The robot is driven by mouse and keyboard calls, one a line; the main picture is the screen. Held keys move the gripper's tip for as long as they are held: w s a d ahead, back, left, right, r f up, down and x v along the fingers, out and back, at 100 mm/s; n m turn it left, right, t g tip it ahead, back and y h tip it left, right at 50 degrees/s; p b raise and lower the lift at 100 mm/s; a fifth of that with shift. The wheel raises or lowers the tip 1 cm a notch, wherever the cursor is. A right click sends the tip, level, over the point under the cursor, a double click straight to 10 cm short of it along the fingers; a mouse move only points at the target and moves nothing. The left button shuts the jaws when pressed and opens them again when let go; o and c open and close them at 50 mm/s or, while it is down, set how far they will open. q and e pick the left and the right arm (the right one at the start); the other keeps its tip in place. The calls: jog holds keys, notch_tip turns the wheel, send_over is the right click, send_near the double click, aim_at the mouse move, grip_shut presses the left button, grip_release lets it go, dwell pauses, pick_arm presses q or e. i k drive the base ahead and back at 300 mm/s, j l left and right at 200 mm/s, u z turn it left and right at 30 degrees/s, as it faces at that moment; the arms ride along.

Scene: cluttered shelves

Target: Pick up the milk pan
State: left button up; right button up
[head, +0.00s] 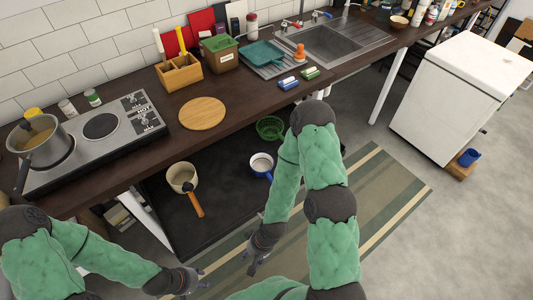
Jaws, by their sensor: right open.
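Two small pans stand on the dark low shelf under the counter, and I cannot tell for sure which is the milk pan. One is a cream pan (183,178) with an orange-brown handle pointing toward me. The other is a smaller blue pan (262,165) with a pale inside, to its right, close to my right forearm. My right gripper (252,268) is open and empty over the striped rug, nearer to me than both pans. My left gripper (202,287) is at the bottom edge, apart from the pans; its fingers are too small to judge.
A green colander (270,127) sits behind the blue pan on the low shelf (220,215). The wooden counter (225,135) overhangs the shelf. On it are a hob (125,140) with a large pot (38,142), and a round board (202,113). The striped rug (375,200) is clear at right.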

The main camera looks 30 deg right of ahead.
aim_at(181, 172)
jog(key=z, duration=1.05)
jog(key=u, duration=1.15)
jog(key=l+u, duration=0.1)
jog(key=l, duration=1.15)
jog(key=k+l+u, duration=0.15)
jog(key=l, duration=0.45)
jog(key=l+u, duration=0.1)
jog(key=l, duration=0.55)
jog(key=i+j, duration=0.25)
jog(key=i, duration=0.1)
